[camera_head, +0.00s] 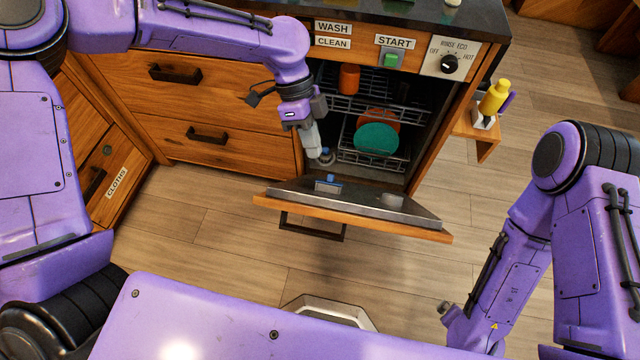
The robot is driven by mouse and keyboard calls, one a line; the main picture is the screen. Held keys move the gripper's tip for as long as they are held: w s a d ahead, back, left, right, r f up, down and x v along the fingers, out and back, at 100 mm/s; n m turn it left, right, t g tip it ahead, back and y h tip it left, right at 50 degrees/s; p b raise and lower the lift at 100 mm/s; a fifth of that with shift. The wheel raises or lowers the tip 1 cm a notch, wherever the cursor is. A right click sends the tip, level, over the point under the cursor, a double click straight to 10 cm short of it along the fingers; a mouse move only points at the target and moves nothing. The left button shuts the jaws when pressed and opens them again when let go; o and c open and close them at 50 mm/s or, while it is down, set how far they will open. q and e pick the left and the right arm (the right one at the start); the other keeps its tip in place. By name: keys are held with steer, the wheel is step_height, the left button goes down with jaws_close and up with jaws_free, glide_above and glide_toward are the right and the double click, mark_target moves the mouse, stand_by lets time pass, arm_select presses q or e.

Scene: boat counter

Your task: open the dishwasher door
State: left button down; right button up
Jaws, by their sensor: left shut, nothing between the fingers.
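The dishwasher door (350,210) is hinged down and stands well open, tilted out from the cabinet, with its dark bar handle (312,229) on the underside facing the floor. The dishwasher cavity (400,160) is in view behind it, with wire racks, a green plate (376,139) and an orange cup (349,79). My left gripper (319,158) is shut and empty, pointing down at the cavity's left side, just behind the door's inner face; whether it touches the door I cannot tell. My right arm hangs at the lower right; its gripper (447,308) is partly visible, its jaws unclear.
Above the cavity is a panel with a green START button (391,59) and a dial (449,64). A yellow bottle (494,97) stands on a small side shelf (478,133) at right. Wooden drawers (215,105) are at left. The floor before the door is clear.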

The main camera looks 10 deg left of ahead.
arm_select(q)
steer(key=b, duration=0.1)
glide_toward(322, 209)
steer(key=w+f, duration=0.1)
steer(key=w+d+f, duration=0.1)
steer(key=shift+d+f, duration=0.35)
steer(key=shift+f, duration=0.05)
steer(key=s+f, duration=0.2)
steer(key=s, duration=0.1)
steer(key=shift+s+f, duration=0.15)
steer(key=shift+d+f, duration=0.1)
steer(key=shift+s, duration=0.1)
